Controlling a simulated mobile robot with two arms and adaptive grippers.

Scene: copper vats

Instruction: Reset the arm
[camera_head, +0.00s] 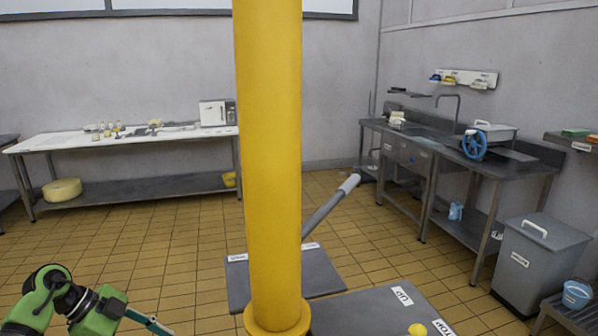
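My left arm comes in at the bottom left, with green and black links bent low. Its end (150,325) reaches the lower edge of the head view, where a thin pale teal-edged part points down and right. The fingers are cut off or too unclear to tell whether they are open or shut. Nothing is seen held. My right arm and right gripper are out of view.
A tall yellow post (270,150) blocks the middle. A long table (140,138), a sink bench (500,165) and a grey bin (540,260) stand around open tiled floor.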

